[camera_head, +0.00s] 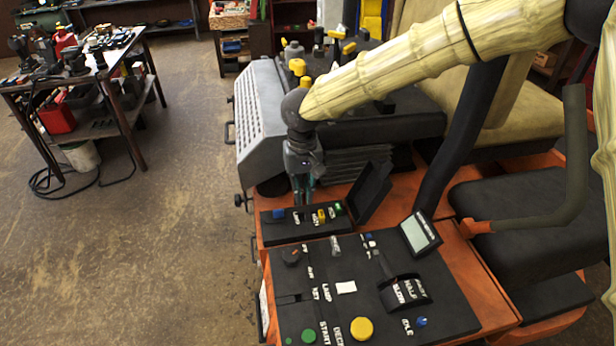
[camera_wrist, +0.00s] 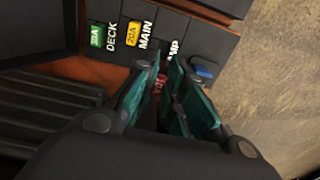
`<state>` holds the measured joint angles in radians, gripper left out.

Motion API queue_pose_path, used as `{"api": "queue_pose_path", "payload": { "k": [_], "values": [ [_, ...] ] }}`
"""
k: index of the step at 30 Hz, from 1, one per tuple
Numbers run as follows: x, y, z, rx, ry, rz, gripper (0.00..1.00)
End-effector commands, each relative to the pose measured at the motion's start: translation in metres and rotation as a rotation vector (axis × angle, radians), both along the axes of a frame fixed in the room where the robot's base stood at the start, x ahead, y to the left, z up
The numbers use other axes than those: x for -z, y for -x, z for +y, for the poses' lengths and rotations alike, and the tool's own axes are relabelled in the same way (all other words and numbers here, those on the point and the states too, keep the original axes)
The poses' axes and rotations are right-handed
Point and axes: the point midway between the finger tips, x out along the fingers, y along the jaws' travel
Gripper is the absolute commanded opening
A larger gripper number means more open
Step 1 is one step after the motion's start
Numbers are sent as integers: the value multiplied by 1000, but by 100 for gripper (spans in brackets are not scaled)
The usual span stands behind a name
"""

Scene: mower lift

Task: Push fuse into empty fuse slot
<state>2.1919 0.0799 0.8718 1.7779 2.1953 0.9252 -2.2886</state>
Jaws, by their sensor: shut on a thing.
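The black fuse box (camera_head: 305,231) stands open on the orange mower body, its lid (camera_head: 371,190) raised at the right. It holds a blue fuse (camera_head: 279,213), a yellow fuse (camera_head: 322,215) and a green fuse (camera_head: 338,208). In the wrist view, the green fuse (camera_wrist: 97,36) is beside DECK, the yellow fuse (camera_wrist: 132,34) beside MAIN, and the blue fuse (camera_wrist: 204,72) at the right. My gripper (camera_head: 303,202) points down over the box between blue and yellow. It is shut on a small red fuse (camera_wrist: 158,84), mostly hidden by the fingers. The slot beneath is hidden.
The control panel (camera_head: 318,270) with buttons, knobs and a small display (camera_head: 420,231) lies in front of the box. The grey grille housing (camera_head: 262,115) and black ribbed part stand behind. Open floor lies to the left, with a cluttered workbench (camera_head: 118,60) farther off.

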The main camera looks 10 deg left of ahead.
Motion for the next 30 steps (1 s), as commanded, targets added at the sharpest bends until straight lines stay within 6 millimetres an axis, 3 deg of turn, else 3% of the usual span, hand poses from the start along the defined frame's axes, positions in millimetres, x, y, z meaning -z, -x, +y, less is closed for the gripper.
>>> {"api": "queue_pose_path", "payload": {
  "k": [7, 30],
  "values": [
    [4, 4, -3, 4, 1, -6, 2],
    [45, -4, -4, 5, 0, 2, 2]
  ]
}}
